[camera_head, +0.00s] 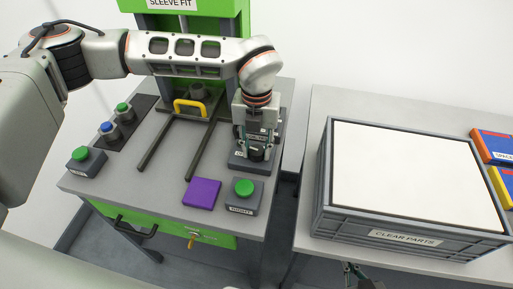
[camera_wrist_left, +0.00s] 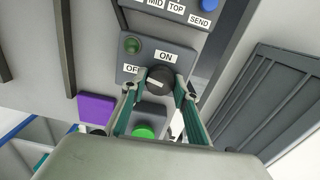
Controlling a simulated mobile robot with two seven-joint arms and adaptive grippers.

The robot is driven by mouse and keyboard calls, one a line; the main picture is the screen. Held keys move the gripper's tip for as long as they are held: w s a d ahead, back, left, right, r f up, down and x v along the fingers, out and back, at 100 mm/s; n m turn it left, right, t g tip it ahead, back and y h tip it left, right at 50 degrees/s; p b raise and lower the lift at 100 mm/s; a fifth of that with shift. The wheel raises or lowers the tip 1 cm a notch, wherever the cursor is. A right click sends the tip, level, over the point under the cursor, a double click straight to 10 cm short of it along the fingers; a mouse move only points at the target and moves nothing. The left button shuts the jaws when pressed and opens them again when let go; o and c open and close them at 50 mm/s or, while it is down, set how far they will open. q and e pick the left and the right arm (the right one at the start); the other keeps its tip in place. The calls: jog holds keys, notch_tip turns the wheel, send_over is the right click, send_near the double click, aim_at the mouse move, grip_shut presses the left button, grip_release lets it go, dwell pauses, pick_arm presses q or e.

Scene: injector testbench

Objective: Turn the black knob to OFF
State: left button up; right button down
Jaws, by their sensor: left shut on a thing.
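The black knob (camera_wrist_left: 160,80) sits on a grey panel with an ON label above it and an OFF label to its left in the left wrist view. A small green lamp (camera_wrist_left: 132,45) is on the same panel. My left gripper (camera_head: 257,154) reaches down over this panel in the head view, and its fingers (camera_wrist_left: 157,95) are on both sides of the knob in the left wrist view, shut on it. The knob's pointer direction is hard to tell. My right gripper (camera_head: 360,280) shows only partly at the bottom edge of the head view.
A green button box (camera_head: 244,188) and a purple block (camera_head: 202,193) are just in front of the panel. A yellow handle (camera_head: 190,107) on rails is to its left. A large grey crate (camera_head: 318,195) labelled CLEAR PARTS stands on the right table, across a gap.

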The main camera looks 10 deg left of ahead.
aim_at(256, 150)
pick_arm(q)
jog(key=shift+n, duration=1.2)
jog(key=shift+w+r, duration=0.1)
jog(key=o, duration=1.1)
notch_tip(256, 150, up, 12)
jog(key=shift+f, duration=0.1)
